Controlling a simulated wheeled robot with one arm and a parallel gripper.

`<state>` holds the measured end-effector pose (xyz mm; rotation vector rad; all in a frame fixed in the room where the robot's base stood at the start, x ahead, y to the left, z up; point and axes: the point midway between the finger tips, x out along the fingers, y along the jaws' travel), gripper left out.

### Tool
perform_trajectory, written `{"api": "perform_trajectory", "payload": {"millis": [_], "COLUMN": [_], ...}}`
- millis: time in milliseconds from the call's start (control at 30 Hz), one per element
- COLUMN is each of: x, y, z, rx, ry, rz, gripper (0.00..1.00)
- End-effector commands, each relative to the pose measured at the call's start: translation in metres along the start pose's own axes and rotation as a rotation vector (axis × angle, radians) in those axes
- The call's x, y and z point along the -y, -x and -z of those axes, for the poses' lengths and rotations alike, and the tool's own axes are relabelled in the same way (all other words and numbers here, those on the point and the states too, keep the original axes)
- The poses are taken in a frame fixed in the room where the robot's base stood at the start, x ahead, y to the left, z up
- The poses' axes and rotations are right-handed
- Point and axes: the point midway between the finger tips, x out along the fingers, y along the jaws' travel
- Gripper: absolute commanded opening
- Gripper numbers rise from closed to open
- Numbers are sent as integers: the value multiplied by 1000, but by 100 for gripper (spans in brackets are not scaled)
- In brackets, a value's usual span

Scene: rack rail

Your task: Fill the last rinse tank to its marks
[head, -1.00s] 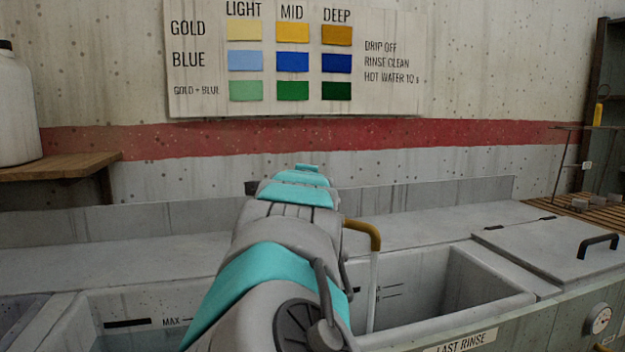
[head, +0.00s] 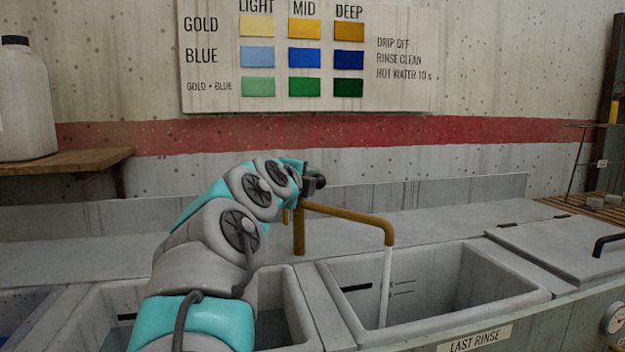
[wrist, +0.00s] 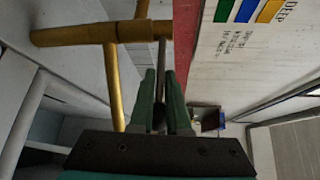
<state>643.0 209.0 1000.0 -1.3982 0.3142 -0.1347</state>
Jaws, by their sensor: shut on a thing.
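The last rinse tank (head: 480,300) stands open at the right of the sink row, with its label (head: 474,339) on the front. I cannot tell where the water surface lies against the marks. My gripper (head: 314,183) is at the tap, above the back ledge. In the wrist view, its green fingers (wrist: 161,85) are closed on a thin grey tap lever (wrist: 162,55) beside the brass pipe (wrist: 112,85).
A second tank (head: 290,310) lies left of the last rinse tank, partly behind my arm. A lidded compartment (head: 560,250) with a black handle is at the right. A white jug (head: 25,100) stands on a wooden shelf (head: 70,162). A colour chart (head: 310,50) hangs behind.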

Motion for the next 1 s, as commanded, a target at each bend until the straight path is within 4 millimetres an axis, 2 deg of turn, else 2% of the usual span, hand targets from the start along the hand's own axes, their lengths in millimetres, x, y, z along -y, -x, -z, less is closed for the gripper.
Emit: {"api": "perform_trajectory", "payload": {"millis": [467, 500, 733, 1000], "x": [-1, -1, 0, 0], "y": [1, 1, 1, 1], "z": [-1, -2, -1, -1], "rx": [-6, -6, -6, -6], "ry": [-1, -1, -1, -1], "rz": [0, 0, 0, 1], "gripper": [0, 18, 44, 45]}}
